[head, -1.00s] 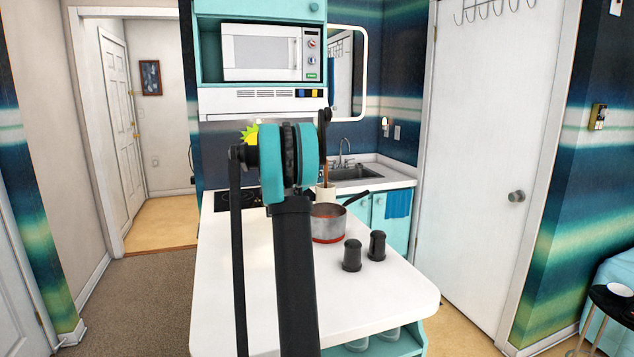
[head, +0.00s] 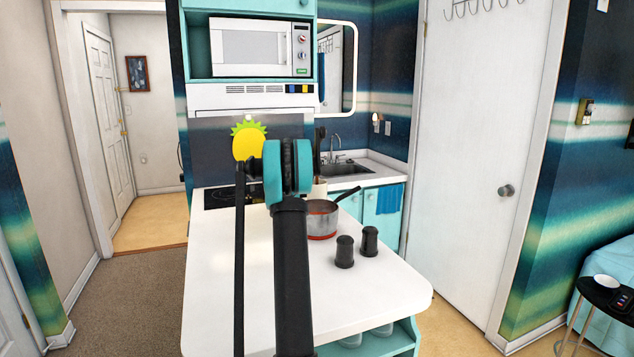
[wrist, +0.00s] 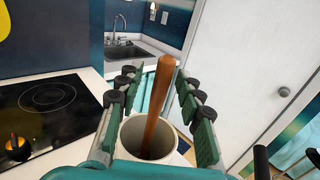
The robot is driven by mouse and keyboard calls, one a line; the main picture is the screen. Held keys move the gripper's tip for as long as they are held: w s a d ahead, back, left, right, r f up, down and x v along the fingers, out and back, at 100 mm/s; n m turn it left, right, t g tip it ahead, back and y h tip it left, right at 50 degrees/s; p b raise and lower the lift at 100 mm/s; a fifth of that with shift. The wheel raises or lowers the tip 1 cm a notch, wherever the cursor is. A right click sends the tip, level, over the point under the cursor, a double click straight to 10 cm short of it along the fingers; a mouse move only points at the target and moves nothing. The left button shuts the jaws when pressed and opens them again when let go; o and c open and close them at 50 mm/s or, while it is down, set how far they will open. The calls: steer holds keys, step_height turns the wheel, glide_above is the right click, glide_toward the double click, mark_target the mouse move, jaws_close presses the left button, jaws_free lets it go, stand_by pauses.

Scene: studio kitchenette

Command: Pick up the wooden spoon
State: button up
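The wooden spoon (wrist: 157,105) stands in a white crock (wrist: 133,133) in the wrist view, its brown handle upright and leaning slightly right. Its lower end is hidden inside the crock. My gripper (wrist: 155,76) is open, with one green-padded finger on each side of the handle. I see a gap between the handle and each finger. In the head view my arm hides most of the gripper and spoon; part of the crock (head: 320,188) shows just right of the arm.
A saucepan (head: 322,222) and two dark shakers (head: 345,252) stand on the white counter (head: 225,290) right of my arm. A black cooktop (wrist: 45,108) is left of the crock. The sink (wrist: 125,52) lies behind. The counter's front left is clear.

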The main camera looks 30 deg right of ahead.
steer(key=x, duration=0.5)
steer(key=shift+s+d+r, duration=0.1)
steer(key=shift+d, duration=0.05)
jaws_close()
